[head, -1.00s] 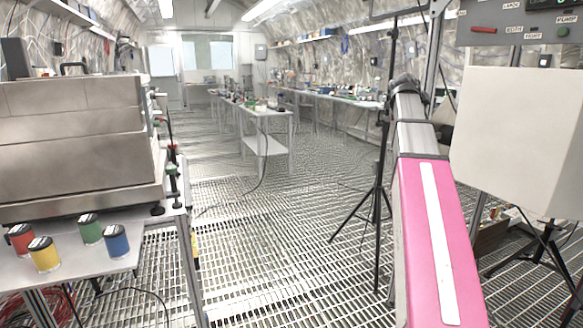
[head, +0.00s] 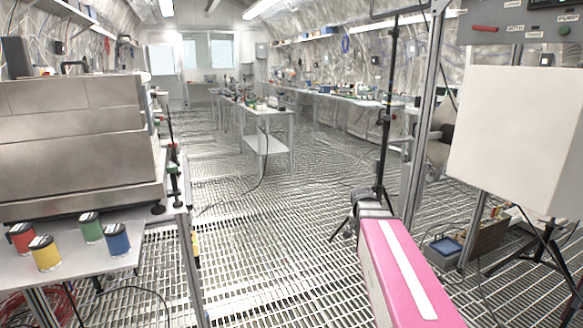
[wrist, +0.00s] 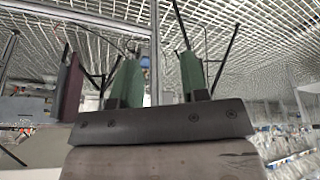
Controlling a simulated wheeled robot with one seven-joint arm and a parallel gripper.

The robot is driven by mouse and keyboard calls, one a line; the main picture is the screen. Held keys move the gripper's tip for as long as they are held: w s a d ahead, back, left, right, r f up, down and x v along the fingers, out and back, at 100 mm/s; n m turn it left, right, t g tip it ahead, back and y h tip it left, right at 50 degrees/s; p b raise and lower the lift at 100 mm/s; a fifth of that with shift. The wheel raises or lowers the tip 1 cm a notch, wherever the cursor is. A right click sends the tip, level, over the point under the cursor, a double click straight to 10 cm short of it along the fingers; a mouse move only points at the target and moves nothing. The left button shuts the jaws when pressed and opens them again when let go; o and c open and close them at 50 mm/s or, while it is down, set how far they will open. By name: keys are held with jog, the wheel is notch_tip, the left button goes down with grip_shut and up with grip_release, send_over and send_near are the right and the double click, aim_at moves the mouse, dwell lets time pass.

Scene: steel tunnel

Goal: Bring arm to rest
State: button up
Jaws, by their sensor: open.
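My gripper (wrist: 158,72) shows in the wrist view as two green fingers standing apart, with nothing held between them. A thin metal post and a tripod leg show behind the gap, farther off. The wrist picture is upside down, with the floor grating at the top. In the head view my pink arm link with its white stripe stretches forward at the lower right, over the grating. Its grey far joint is low, near the base of the black tripod stand (head: 383,130). My gripper is hidden in the head view.
A white box (head: 515,140) stands at the right beside a metal post. A blue-topped box (head: 445,247) lies on the floor near it. At the left, a table holds a steel machine (head: 75,140) and several coloured cans (head: 45,253). The grating floor (head: 265,240) in the middle is free.

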jog(key=s+a+f+n+g+y, duration=0.2)
jog(key=s+a+f+n, duration=0.5)
jog(key=s+f, duration=0.7)
jog(key=shift+a+g, duration=0.4)
jog(key=shift+a, duration=0.45)
